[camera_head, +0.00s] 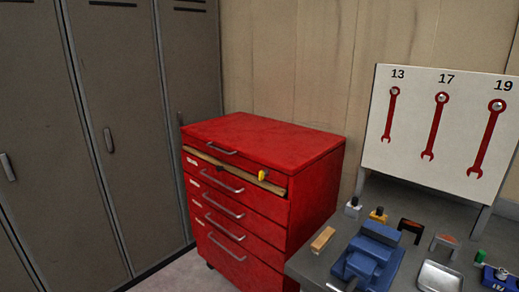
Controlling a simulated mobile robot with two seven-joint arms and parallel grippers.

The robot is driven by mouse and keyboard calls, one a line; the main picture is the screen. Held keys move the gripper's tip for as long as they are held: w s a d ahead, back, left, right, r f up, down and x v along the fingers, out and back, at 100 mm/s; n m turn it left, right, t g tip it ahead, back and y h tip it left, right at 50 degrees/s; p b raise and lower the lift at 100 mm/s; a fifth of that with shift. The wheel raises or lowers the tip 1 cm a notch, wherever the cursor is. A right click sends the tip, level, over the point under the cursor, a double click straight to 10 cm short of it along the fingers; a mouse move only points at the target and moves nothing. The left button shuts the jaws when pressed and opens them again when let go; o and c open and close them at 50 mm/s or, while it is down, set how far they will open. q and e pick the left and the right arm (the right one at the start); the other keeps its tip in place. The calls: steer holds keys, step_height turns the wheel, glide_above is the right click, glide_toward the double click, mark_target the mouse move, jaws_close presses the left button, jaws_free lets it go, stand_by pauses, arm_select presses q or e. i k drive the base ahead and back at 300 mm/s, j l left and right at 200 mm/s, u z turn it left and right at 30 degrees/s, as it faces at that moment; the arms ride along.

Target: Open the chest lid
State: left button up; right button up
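The red tool chest (314,206) stands on the floor against the back wall, in the middle of the head view. Its lid (268,142) lies flat and looks closed, with a metal handle (222,149) at its front edge. Below the lid is a narrow gap with a wooden strip (235,170) and a small yellow item (263,175). Several drawers with metal handles are below, and they look shut. Neither of my grippers shows in the view.
Grey lockers (120,120) line the left. A grey workbench (330,262) at the lower right bears a blue vise (372,258), a metal tray (440,277) and small items. A white board (420,150) with red wrenches stands behind it. Floor shows before the chest.

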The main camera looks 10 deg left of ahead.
mark_target(287, 148)
steer(key=i+j+z, duration=0.2)
steer(key=z, duration=0.15)
steer(key=i+j+z, duration=0.1)
steer(key=j+z, duration=0.6)
steer(key=j, duration=0.15)
steer(key=i+j+z, duration=0.1)
steer(key=j+z, duration=0.25)
